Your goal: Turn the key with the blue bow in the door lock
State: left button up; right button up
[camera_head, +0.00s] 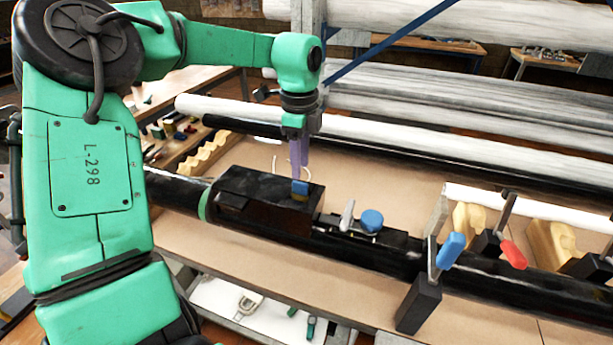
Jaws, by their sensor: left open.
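My left gripper (299,172) points straight down with purple fingers, open, over a black box-shaped housing (255,190) on the black pipe. A small flat blue piece with a yellow lower part (300,188) stands at the right end of this housing. It looks like the key with the blue bow. The fingertips are right at its top; I cannot tell whether they are around it or just above. The yellow part meets the housing, and any keyhole is hidden. I cannot make out a door. My right gripper is not in view.
Right of the housing, a round blue knob (371,219) and a grey lever (347,216) sit on the pipe. Clamps with a blue handle (450,251) and a red handle (513,254) stand further right. White pipes (400,138) lie behind. Bare bench shows in front.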

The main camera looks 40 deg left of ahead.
aim_at(300, 182)
pick_arm(q)
jog(key=shift+s+f+b, duration=0.45)
jog(key=shift+s+f, duration=0.1)
jog(key=shift+s, duration=0.35)
jog(key=shift+w+d+f+b, duration=0.15)
jog(key=shift+w+f+b, duration=0.3)
jog(key=shift+w+f, duration=0.4)
jog(key=shift+f+b, duration=0.45)
jog(key=shift+f, duration=0.45)
jog(key=shift+s+f, duration=0.1)
jog(key=shift+f, duration=0.1)
jog(key=shift+s+f+b, duration=0.2)
jog(key=shift+f+b, duration=0.4)
jog(key=shift+b, duration=0.05)
jog(key=shift+w, duration=0.1)
jog(key=c, duration=0.3)
grip_shut()
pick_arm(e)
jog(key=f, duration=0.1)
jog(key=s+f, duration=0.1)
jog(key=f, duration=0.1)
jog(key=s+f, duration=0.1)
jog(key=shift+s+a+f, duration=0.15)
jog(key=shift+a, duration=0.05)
